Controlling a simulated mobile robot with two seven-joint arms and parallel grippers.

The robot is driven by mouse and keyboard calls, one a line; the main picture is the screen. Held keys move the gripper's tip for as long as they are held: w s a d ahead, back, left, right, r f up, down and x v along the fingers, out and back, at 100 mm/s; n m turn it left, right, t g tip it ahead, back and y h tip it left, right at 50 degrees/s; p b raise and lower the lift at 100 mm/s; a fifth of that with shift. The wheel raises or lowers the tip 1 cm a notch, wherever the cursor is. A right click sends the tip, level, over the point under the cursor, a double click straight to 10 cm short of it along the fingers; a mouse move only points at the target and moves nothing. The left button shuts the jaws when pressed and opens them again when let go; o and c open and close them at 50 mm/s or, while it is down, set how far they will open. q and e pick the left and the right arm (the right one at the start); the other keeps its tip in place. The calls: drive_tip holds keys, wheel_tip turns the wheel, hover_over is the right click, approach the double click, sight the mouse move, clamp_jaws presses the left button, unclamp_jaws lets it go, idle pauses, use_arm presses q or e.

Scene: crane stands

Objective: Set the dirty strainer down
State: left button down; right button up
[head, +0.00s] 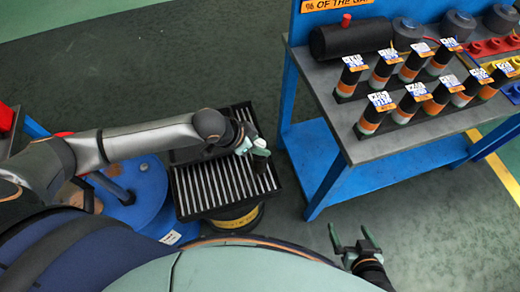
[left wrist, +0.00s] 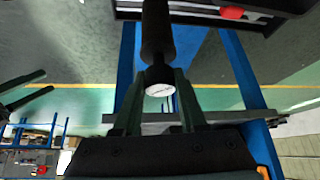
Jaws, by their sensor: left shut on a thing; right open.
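My left gripper (head: 250,142) is over the right part of a slatted black tray (head: 184,206) in the head view. It is shut on the dirty strainer (head: 261,162), a small dark piece there, mostly hidden by the fingers. In the left wrist view the strainer (left wrist: 158,38) is a dark cylinder with a narrower neck and a pale round face between the two fingers of the gripper (left wrist: 159,98). I cannot tell whether the strainer touches the slats. My right gripper (head: 354,240) is open and empty above the floor at the lower right.
The tray sits on a dark drum with a yellow band (head: 238,220). A blue drum (head: 140,190) stands left of it. A blue-framed bench (head: 395,145) at right holds several labelled dark-and-orange cylinders and a black cylinder (head: 350,40). Green floor lies between.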

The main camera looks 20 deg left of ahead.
sight(260, 158)
use_arm(q)
drive_tip(key=shift+w+f, duration=0.15)
drive_tip(key=shift+f, duration=1.6)
drive_tip(key=shift+c, duration=2.3)
unclamp_jaws()
drive_tip(key=shift+f, duration=0.1)
